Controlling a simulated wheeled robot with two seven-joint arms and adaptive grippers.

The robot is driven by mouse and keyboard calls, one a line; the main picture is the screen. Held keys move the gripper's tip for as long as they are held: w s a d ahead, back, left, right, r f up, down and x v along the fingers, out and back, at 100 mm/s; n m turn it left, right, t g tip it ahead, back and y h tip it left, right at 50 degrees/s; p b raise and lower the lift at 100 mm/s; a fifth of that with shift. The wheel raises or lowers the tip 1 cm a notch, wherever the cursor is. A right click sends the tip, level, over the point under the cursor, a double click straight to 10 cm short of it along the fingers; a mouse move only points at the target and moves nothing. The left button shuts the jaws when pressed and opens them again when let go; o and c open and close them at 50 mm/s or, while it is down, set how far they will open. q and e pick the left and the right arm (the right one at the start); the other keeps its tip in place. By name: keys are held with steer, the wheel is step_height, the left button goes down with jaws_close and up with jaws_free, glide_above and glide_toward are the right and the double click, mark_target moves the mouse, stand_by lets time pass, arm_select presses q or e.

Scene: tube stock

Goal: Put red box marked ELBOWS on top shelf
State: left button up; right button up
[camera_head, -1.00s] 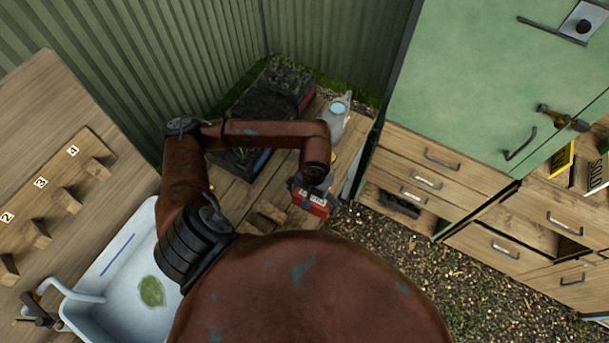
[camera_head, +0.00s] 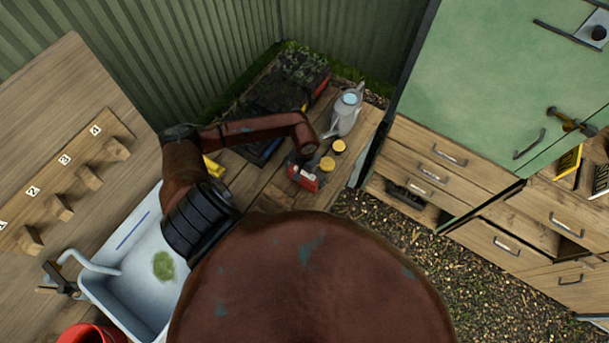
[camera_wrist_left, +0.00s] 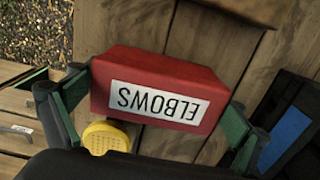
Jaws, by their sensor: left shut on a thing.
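The red box marked ELBOWS (camera_wrist_left: 160,92) fills the middle of the left wrist view, its white label upside down there. My left gripper (camera_wrist_left: 160,105) is shut on it, with a green-padded finger on each short end. In the head view the red box (camera_head: 305,179) shows small beneath my left gripper (camera_head: 304,168), over the wooden bench top. I cannot tell whether the box touches the bench. My right gripper is not in view. I cannot make out which surface is the top shelf.
A dark planter (camera_head: 290,82) is behind. A green cabinet (camera_head: 490,75) and wooden drawers (camera_head: 430,160) are right; a sink (camera_head: 125,262) and numbered rack (camera_head: 70,175) are left.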

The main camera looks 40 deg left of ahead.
arm_select(q)
steer(key=shift+f, duration=0.2)
steer(key=shift+f+b, duration=0.1)
steer(key=shift+b, duration=0.2)
steer(key=o, duration=1.1)
steer(key=shift+o, duration=0.2)
